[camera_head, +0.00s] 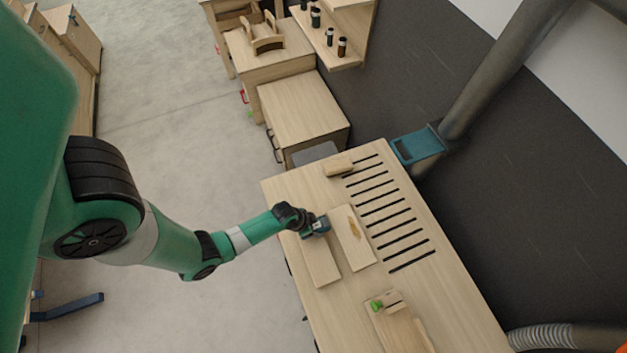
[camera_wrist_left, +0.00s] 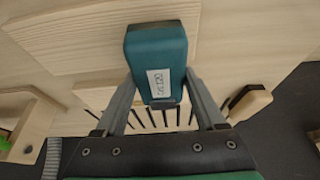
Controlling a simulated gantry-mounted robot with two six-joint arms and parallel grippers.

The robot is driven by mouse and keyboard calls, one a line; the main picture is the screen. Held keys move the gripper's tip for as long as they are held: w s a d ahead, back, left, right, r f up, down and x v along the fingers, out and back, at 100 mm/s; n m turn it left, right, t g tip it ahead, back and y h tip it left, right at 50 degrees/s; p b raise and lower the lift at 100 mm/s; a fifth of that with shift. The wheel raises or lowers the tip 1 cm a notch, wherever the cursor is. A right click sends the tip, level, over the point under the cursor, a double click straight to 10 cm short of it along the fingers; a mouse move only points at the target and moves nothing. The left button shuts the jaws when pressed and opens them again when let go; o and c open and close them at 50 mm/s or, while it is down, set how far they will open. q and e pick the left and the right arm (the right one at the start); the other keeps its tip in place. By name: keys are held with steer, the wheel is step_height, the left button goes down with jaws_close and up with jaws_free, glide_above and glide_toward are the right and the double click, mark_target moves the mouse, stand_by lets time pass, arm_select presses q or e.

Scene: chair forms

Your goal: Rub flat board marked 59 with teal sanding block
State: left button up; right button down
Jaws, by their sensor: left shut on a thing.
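In the left wrist view the block (camera_wrist_left: 157,55) sits between the fingers, with a white label facing the camera. One flat board (camera_head: 353,240) carries a brown patch. The other flat board (camera_head: 322,264) lies beside it, to the left, and looks plain. I cannot read a number on either board. I cannot tell whether the block touches a board. My right gripper is not in view.
The wooden bench (camera_head: 455,312) has a row of dark slots (camera_head: 390,213). A small wooden block (camera_head: 338,166) lies at its far end. A wooden fixture with a green part (camera_head: 377,305) sits nearer. A grey duct with a teal hood (camera_head: 418,146) stands behind the bench.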

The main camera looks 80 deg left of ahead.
arm_select(q)
step_height(320, 180, up, 4)
steer(key=p, duration=0.2)
steer(key=shift+f+p, duration=0.1)
steer(key=shift+p, duration=0.3)
steer(key=shift+r+p, duration=0.7)
steer(key=shift+r, duration=0.25)
